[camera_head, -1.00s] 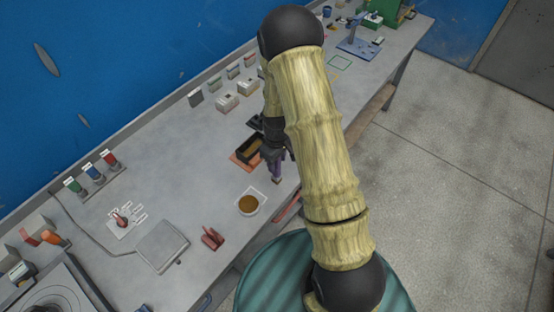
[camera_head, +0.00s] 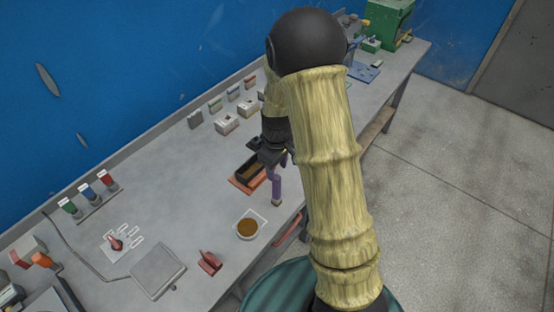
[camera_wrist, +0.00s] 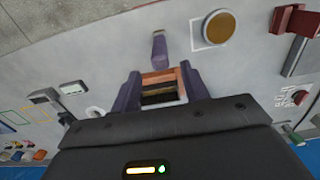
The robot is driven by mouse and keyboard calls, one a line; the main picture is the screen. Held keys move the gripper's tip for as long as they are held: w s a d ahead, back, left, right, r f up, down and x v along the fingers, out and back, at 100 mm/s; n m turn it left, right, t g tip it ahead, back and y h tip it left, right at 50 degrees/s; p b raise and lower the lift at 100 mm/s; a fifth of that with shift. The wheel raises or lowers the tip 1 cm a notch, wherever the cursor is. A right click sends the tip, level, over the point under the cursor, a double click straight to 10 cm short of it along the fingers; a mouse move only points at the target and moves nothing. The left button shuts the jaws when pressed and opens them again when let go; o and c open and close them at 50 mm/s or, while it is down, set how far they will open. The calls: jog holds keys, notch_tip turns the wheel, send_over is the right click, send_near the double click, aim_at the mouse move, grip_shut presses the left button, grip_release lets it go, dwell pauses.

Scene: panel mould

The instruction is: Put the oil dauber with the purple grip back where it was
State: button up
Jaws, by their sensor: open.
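The oil dauber with the purple grip (camera_head: 276,188) stands about upright on the bench, its brownish foot down, between the open box and the round dish. In the wrist view the dauber (camera_wrist: 158,46) shows beyond my fingertips, apart from them. My gripper (camera_head: 274,156) is open and empty, above the dauber in the head view. In the wrist view its two dark purple fingers (camera_wrist: 161,80) frame part of the box. The dark open box (camera_head: 248,167) with brown inside sits on an orange-red mat (camera_head: 237,183).
A round dish of brown stuff (camera_head: 247,228) sits on a white-outlined square right by the dauber. A red item (camera_head: 209,262) and a grey plate (camera_head: 158,270) lie nearer the left. The bench's front edge is close to the dauber.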

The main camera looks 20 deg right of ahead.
jog(key=shift+r+b, duration=0.4)
jog(key=shift+r, duration=1.85)
jog(key=shift+s+r, duration=0.1)
jog(key=shift+s, duration=0.05)
jog(key=s+r+m+t, duration=0.1)
jog(key=s+r+m, duration=0.2)
jog(key=s, duration=0.4)
jog(key=s+r+m+t, duration=0.1)
jog(key=s+r+m, duration=0.2)
jog(key=s, duration=0.4)
jog(key=shift+m+t, duration=0.3)
jog(key=shift+m, duration=0.3)
